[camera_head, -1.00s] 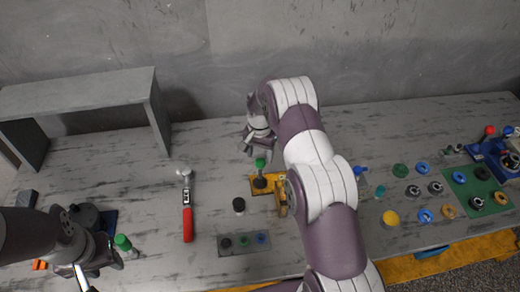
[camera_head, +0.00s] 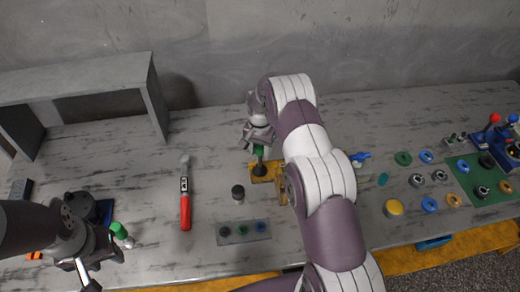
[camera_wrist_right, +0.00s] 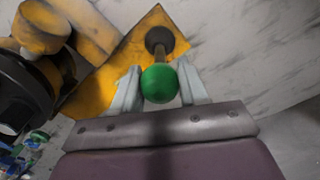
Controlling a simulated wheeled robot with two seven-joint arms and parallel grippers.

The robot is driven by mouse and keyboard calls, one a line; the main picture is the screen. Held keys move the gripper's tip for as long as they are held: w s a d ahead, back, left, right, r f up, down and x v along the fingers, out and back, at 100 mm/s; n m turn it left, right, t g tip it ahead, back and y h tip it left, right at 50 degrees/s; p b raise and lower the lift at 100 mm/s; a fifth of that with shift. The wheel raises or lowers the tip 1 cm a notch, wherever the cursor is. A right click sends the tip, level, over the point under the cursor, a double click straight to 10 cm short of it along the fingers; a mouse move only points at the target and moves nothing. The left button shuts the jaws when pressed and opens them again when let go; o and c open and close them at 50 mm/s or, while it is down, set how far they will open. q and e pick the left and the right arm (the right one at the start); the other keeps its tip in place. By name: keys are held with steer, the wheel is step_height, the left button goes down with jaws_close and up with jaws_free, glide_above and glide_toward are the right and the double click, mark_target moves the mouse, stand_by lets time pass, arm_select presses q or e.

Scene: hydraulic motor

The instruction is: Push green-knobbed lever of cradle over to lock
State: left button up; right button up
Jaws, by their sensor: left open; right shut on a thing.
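The yellow cradle (camera_head: 279,189) sits mid-table, partly hidden by my right arm. Its lever has a green knob (camera_head: 258,150) on a dark shaft with a round base. In the right wrist view the green knob (camera_wrist_right: 160,83) sits between the two fingers of my right gripper (camera_wrist_right: 160,90), and the yellow cradle plate (camera_wrist_right: 105,90) lies beyond. My right gripper (camera_head: 257,147) is shut on the knob from above. My left gripper (camera_head: 96,262) is open and empty at the lower left, apart from the cradle.
A red-handled tool (camera_head: 185,205) lies left of the cradle. A black cap (camera_head: 238,192) and a grey tray (camera_head: 244,232) are near it. A green-topped item (camera_head: 118,231) stands beside my left gripper. Rings and a green mat (camera_head: 480,178) are at the right. A grey shelf (camera_head: 80,75) stands back left.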

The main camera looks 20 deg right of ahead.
steer(key=shift+a, duration=0.15)
steer(key=shift+w+a, duration=0.15)
steer(key=shift+a, duration=0.5)
steer(key=shift+w+a+f+b, duration=0.1)
steer(key=shift+a+b, duration=0.1)
steer(key=shift+a, duration=0.15)
steer(key=shift+w+a+f+b, duration=0.1)
steer(key=shift+a+b, duration=0.1)
steer(key=shift+a, duration=0.3)
steer(key=shift+w+a+f+b, duration=0.2)
steer(key=shift+a+f+b, duration=0.1)
steer(key=shift+a, duration=0.35)
